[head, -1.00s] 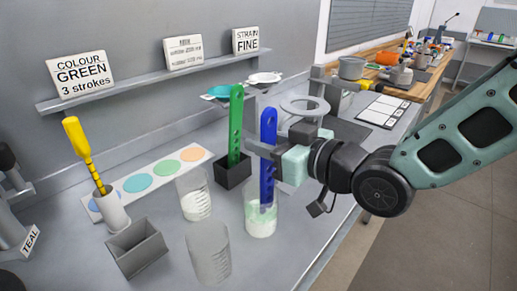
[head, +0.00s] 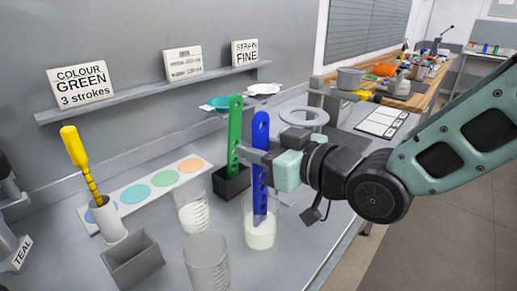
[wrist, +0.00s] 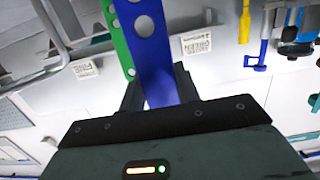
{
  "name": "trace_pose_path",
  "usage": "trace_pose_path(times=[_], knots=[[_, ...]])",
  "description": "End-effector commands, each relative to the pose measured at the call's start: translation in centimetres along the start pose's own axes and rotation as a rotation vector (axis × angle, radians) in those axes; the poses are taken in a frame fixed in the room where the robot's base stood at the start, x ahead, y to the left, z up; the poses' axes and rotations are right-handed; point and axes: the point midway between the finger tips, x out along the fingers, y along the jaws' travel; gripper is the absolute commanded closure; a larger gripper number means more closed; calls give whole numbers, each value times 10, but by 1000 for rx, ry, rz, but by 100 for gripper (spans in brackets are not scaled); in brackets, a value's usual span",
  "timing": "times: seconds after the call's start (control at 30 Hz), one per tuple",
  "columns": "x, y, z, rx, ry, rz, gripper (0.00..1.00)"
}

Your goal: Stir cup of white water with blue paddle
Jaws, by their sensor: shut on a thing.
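The blue paddle (head: 260,160) stands nearly upright with its lower end inside a clear cup (head: 247,228) holding white liquid (head: 260,236). My gripper (head: 262,163) is shut on the paddle's upper part, above the cup rim. In the wrist view the blue paddle (wrist: 160,65) rises between the dark fingers. The paddle's tip is in or at the white liquid; its exact depth cannot be told. A green paddle (head: 234,135) stands in a dark square holder (head: 230,184) just behind and left of the cup.
Clear cups stand left (head: 190,212) and front-left (head: 207,265). An empty grey holder (head: 134,258) and a yellow-handled tool (head: 75,147) in a white cup (head: 110,220) are further left. A colour-dot strip (head: 150,194) lies behind. A sign (head: 80,86) reads "COLOUR GREEN 3 strokes".

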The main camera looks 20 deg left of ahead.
Motion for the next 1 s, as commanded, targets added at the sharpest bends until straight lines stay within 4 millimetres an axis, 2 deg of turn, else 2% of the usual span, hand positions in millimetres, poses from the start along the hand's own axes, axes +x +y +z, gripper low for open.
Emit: trace_pose_path(times=[0.03,1.0], knots=[[-1,0,-10,-1,2,0,91],[-14,0,-102,-1,1,1,91]])
